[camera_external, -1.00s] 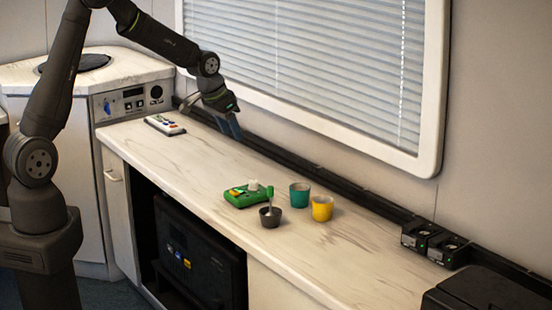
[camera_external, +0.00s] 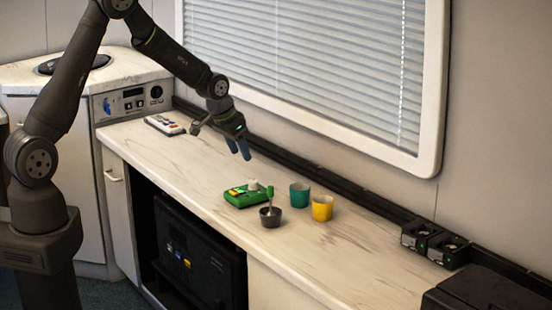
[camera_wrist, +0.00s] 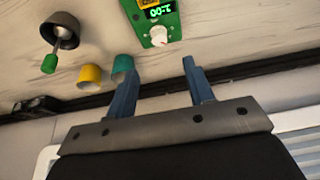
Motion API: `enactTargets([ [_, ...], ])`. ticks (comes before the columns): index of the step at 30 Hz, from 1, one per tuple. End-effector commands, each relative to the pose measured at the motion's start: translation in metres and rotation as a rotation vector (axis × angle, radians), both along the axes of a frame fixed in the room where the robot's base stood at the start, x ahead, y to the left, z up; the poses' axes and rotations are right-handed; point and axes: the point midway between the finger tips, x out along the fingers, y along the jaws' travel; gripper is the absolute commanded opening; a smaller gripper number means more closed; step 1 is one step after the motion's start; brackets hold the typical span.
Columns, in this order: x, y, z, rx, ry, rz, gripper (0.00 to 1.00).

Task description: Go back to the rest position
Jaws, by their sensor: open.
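My gripper (camera_external: 238,150) is open and empty, held above the back of the counter, left of the cups. In the wrist view its two blue fingers (camera_wrist: 158,85) stand apart with nothing between them. My arm reaches in from the left and bends down at the wrist.
On the marble counter (camera_external: 190,165) are a green timer device (camera_external: 240,197), a dark bowl (camera_external: 270,219) with a green-tipped spoon (camera_external: 270,192), a teal cup (camera_external: 299,196), a yellow cup (camera_external: 321,209) and a remote (camera_external: 165,125). A window with blinds (camera_external: 300,60) and a black rail run behind.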

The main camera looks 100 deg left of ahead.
Motion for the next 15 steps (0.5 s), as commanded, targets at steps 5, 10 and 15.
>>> enactTargets([
  [5,0.008,0.008,-0.029,-0.001,0.001,0.000,0.48],
  [10,0.016,0.015,-0.054,-0.001,0.001,0.000,0.48],
  [15,0.022,0.022,-0.075,0.000,0.000,0.000,0.48],
])
